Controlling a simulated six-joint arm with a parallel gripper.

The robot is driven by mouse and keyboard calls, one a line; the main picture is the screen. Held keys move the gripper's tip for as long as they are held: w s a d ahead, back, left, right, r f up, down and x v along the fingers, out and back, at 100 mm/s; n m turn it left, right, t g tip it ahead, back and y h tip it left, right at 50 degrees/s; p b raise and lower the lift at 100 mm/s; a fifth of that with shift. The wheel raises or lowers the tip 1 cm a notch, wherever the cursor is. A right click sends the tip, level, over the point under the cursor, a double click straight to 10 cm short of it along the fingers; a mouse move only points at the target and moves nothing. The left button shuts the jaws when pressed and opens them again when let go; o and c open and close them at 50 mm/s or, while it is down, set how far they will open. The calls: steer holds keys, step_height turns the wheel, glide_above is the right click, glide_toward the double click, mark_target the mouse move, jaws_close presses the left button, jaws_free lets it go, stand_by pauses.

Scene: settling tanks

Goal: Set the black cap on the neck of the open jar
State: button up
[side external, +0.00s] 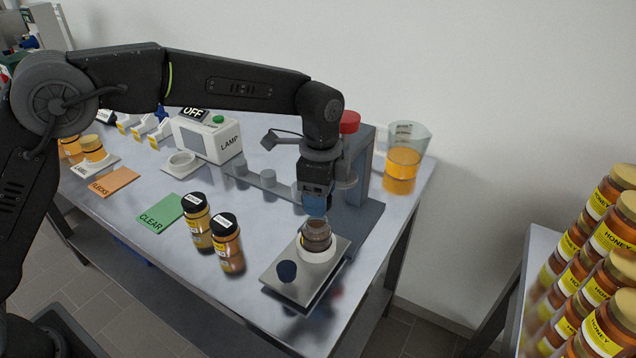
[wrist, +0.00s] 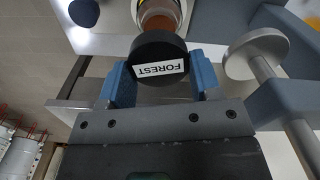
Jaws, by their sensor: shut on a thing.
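My gripper (side external: 316,207) points down over the open jar, with its blue fingers shut on the black cap. In the wrist view the black cap (wrist: 158,54), labelled FOREST, sits between the two blue fingers (wrist: 160,80). The jar (side external: 317,237) of dark amber honey stands upright in a white ring on a metal plate (side external: 282,270). Its amber glass also shows beyond the cap in the wrist view (wrist: 161,14). The cap is close above the neck; the fingers largely hide it in the side view. I cannot tell whether cap and neck touch.
A dark blue knob (side external: 286,271) is on the plate in front of the jar. Two black-capped jars (side external: 226,243) stand to its left. A grey upright (side external: 356,165) with a red top stands close behind my gripper. A beaker of amber liquid (side external: 405,160) is at the back right.

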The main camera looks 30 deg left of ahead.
mark_target(320, 221)
steer(key=shift+f, duration=2.05)
steer(key=shift+f, duration=0.5)
stand_by(0.4)
steer(key=o, duration=0.8)
steer(key=shift+o, duration=0.2)
steer(key=shift+o, duration=0.8)
steer(key=shift+r, duration=3.55)
